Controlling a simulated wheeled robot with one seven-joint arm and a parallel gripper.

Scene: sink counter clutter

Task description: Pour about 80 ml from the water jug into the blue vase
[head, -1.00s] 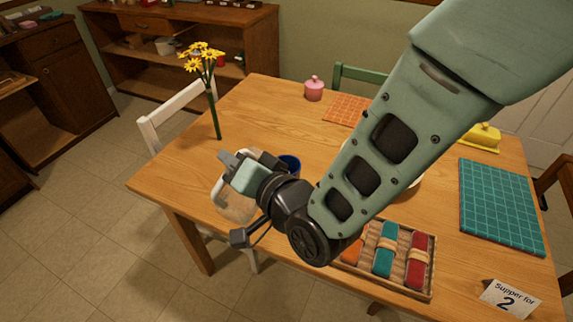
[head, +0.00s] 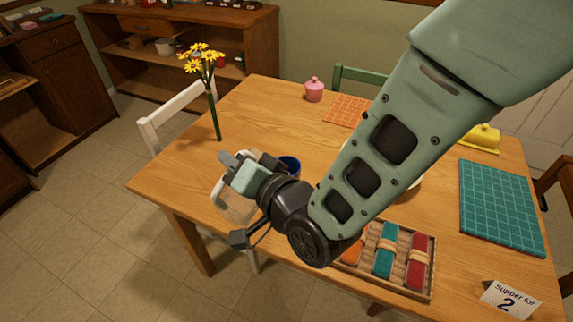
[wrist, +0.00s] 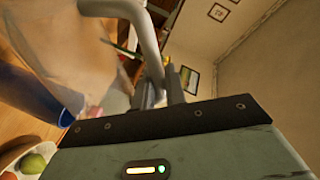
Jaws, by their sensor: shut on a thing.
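The water jug (head: 237,207) is clear, with a pale handle (head: 218,196). My gripper (head: 228,160) is shut on this handle, which crosses the top of the wrist view (wrist: 150,40). The clear jug body (wrist: 75,45) fills the upper left there and looks tilted. The blue vase (head: 291,163) stands on the table just right of my gripper in the head view, partly hidden by it. In the wrist view, the blue vase (wrist: 28,100) shows at the left edge, beside and partly behind the jug. The water level and any stream cannot be made out.
Yellow flowers (head: 202,60) stand at the table's far left edge. A bowl of fruit (wrist: 25,155) is close to the vase, mostly hidden by my arm in the head view. A tray of rolled napkins (head: 431,262) lies in front. A pink pot (head: 314,92) stands behind.

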